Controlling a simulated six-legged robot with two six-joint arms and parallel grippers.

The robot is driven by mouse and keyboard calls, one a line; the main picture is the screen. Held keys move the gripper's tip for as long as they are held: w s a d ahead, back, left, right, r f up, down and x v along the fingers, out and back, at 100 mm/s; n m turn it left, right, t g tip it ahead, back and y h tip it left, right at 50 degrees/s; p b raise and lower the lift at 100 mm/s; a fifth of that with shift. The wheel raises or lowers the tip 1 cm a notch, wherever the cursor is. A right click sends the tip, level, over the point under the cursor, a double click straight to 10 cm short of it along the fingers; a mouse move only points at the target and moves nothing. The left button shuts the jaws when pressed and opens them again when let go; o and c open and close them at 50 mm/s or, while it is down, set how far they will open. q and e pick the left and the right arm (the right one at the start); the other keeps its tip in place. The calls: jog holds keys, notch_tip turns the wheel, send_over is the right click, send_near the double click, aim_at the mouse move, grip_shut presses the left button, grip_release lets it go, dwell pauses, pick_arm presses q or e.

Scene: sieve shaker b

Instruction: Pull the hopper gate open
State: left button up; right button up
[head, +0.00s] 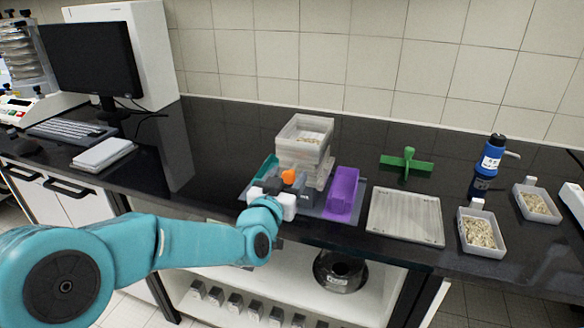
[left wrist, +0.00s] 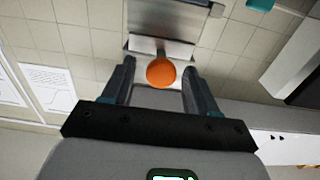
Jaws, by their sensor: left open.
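The hopper (head: 304,131) is a pale open-topped box with grainy material in it, standing at the middle of the dark bench. An orange knob (head: 288,175) shows low at its front, and I take it to be the gate's handle. In the left wrist view the orange knob (left wrist: 160,72) sits between the two fingers, in front of a grey metal plate. My left gripper (head: 283,186) is open around the knob; I cannot tell whether a finger touches it. The wrist partly hides the lower front of the hopper. My right gripper is in neither view.
A purple bin (head: 343,194) stands close right of the hopper, and a teal bin (head: 264,168) close left. Further right are a flat grey tray (head: 406,217), a green part (head: 406,161), a blue bottle (head: 491,158) and sample trays (head: 481,232). A monitor (head: 91,57) stands at left.

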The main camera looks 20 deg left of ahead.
pick_arm(q)
jog(key=shift+w, duration=1.65)
jog(key=shift+s, duration=0.1)
